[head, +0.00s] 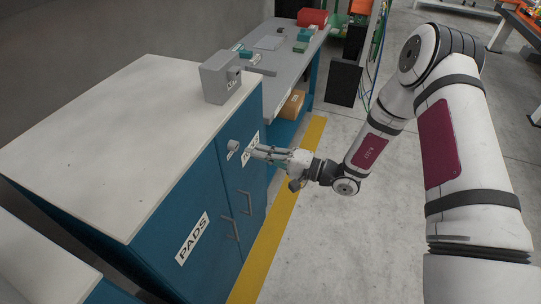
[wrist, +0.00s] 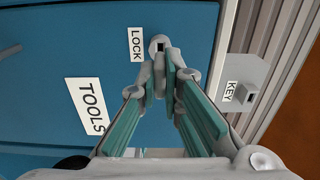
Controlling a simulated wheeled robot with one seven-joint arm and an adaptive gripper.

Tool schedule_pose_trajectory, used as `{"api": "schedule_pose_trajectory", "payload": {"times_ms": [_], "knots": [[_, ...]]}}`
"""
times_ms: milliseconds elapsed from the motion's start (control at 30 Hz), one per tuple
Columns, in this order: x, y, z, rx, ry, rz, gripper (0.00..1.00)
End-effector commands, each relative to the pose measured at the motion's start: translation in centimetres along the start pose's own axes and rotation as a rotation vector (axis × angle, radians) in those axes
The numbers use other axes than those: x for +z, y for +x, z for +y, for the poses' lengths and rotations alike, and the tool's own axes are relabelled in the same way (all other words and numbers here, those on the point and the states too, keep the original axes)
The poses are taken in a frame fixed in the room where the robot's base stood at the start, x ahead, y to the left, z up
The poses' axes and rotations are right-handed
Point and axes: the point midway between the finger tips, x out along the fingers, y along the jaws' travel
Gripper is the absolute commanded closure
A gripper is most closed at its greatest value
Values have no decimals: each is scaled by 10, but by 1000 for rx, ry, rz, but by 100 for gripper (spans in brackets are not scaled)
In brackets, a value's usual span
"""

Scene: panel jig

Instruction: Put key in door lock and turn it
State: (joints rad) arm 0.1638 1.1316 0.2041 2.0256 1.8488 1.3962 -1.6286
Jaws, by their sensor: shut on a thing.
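The door lock (head: 233,146) is a round grey cylinder on the blue cabinet door. In the wrist view the lock (wrist: 158,45) shows a dark slot, beside the LOCK label (wrist: 136,44). My gripper (head: 256,150) is at the door front, just to the right of the lock. In the wrist view my gripper's fingertips (wrist: 163,78) are close together just below the lock, shut on what seems to be the key. The key is mostly hidden between the fingers, and I cannot tell whether it touches the lock.
The grey KEY box (head: 220,78) stands on the cabinet top (head: 120,130); in the wrist view the KEY box (wrist: 237,82) is at right. Door handles (head: 245,202) stick out below the gripper. A grey workbench (head: 275,85) stands behind. Floor to the right is clear.

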Motion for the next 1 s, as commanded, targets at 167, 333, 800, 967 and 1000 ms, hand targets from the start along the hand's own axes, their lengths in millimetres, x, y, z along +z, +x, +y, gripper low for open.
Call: {"api": "schedule_pose_trajectory", "payload": {"times_ms": [167, 333, 800, 967, 1000], "knots": [[0, 11, 0, -1, 0, 0, 100], [0, 13, 0, 0, 0, 0, 100], [0, 13, 0, 0, 0, 0, 100], [1, 13, -1, -1, 0, 0, 100], [1, 13, -1, -1, 0, 0, 100]]}}
